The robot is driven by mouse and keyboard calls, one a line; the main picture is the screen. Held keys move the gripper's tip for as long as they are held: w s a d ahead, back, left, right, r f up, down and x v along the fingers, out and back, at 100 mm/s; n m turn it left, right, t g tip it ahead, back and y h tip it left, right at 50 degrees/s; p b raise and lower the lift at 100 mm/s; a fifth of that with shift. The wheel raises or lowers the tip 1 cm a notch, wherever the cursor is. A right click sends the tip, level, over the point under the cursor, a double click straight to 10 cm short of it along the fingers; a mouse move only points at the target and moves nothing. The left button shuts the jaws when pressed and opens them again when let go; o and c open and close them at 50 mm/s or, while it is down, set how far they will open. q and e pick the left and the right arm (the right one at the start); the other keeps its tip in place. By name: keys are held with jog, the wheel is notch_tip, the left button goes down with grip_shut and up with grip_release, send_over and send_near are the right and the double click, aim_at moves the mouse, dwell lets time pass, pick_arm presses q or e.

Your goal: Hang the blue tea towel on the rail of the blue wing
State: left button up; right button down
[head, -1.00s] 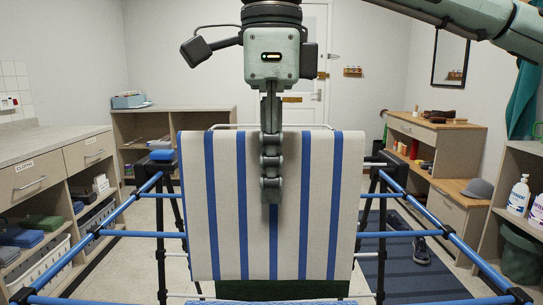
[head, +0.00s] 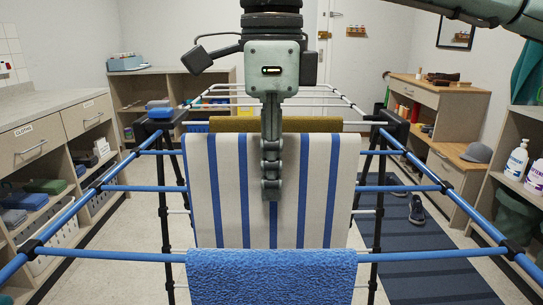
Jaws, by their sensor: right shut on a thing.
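The blue tea towel, off-white with blue stripes (head: 228,200), hangs spread out in the middle of the head view. My right gripper (head: 271,190) points down in front of its upper middle and is shut on it; the fingers' exact grip is hard to see. The drying rack's blue wing has blue rails: the nearest (head: 115,253) and a middle one (head: 145,188), hidden behind the towel. The towel's top edge shows above the middle rail. Its bottom end is hidden behind the towel on the nearest rail. My left gripper is not in view.
A fluffy blue towel (head: 272,280) hangs on the nearest blue rail. A mustard towel (head: 300,124) hangs behind the striped one, by the white rails (head: 235,97). Shelves stand on both sides.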

aim_at(272, 211)
jog(key=shift+f, duration=1.95)
jog(key=shift+f+b, duration=0.45)
jog(key=shift+f, duration=0.75)
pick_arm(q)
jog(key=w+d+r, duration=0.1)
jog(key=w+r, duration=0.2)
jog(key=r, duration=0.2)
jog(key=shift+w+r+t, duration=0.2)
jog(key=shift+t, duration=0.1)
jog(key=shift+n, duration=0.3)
pick_arm(e)
jog(key=c, duration=1.2)
grip_release()
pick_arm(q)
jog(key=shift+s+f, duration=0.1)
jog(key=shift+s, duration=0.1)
pick_arm(e)
jog(key=shift+r, duration=0.1)
